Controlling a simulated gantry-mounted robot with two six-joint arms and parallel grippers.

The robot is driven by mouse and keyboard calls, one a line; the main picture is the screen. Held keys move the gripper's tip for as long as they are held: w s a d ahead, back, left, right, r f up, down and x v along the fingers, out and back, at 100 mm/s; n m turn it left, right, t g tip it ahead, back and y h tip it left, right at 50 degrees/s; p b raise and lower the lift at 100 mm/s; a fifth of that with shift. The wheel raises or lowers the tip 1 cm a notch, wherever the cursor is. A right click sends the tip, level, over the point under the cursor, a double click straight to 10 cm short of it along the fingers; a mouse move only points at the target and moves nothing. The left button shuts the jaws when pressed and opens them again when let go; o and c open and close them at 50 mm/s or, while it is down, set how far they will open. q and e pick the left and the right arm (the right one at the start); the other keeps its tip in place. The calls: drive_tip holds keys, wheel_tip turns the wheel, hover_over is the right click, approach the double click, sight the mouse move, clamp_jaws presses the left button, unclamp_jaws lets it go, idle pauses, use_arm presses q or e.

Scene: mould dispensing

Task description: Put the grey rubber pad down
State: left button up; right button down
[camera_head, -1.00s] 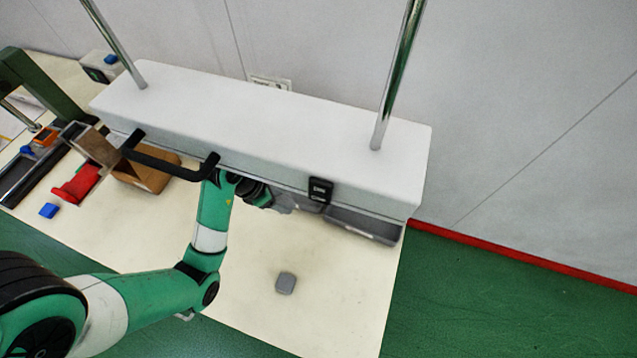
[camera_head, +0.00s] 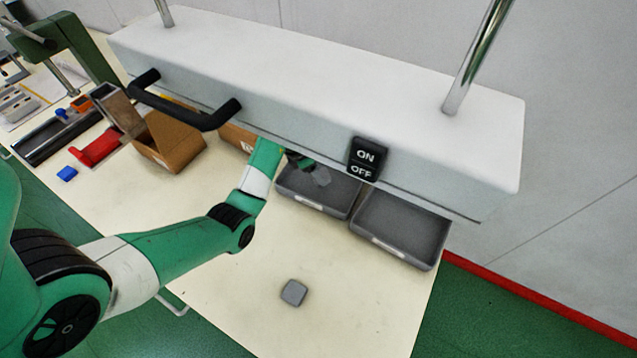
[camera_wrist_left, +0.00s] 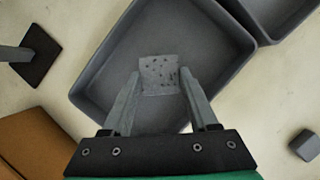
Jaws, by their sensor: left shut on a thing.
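The grey rubber pad (camera_wrist_left: 159,75) is a thin, speckled square held between the fingertips of my left gripper (camera_wrist_left: 160,84). In the left wrist view it appears over the inside of a grey tray (camera_wrist_left: 98,75); I cannot tell whether it touches the tray floor. In the head view my left gripper (camera_head: 312,171) reaches under the white overhead housing, at the left one of two grey trays (camera_head: 300,197). The pad there is small and partly unclear. My right gripper is not in view.
A second grey tray (camera_head: 400,238) stands to the right. A small grey block (camera_head: 293,293) lies on the open table front. A cardboard box (camera_head: 165,143) stands left of my gripper. The white housing (camera_head: 320,85) with an ON/OFF switch (camera_head: 366,158) hangs low overhead.

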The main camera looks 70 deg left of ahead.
use_arm(q)
drive_tip(key=f+b, duration=0.1)
drive_tip(key=f, duration=0.1)
drive_tip(key=f+b, duration=0.1)
drive_tip(key=shift+w+a+f, duration=0.2)
drive_tip(key=shift+f, duration=0.2)
drive_tip(key=shift+r, duration=0.1)
drive_tip(key=shift+f, duration=0.2)
drive_tip(key=o, duration=1.4)
drive_tip(key=shift+c, duration=0.2)
drive_tip(key=shift+r, duration=0.1)
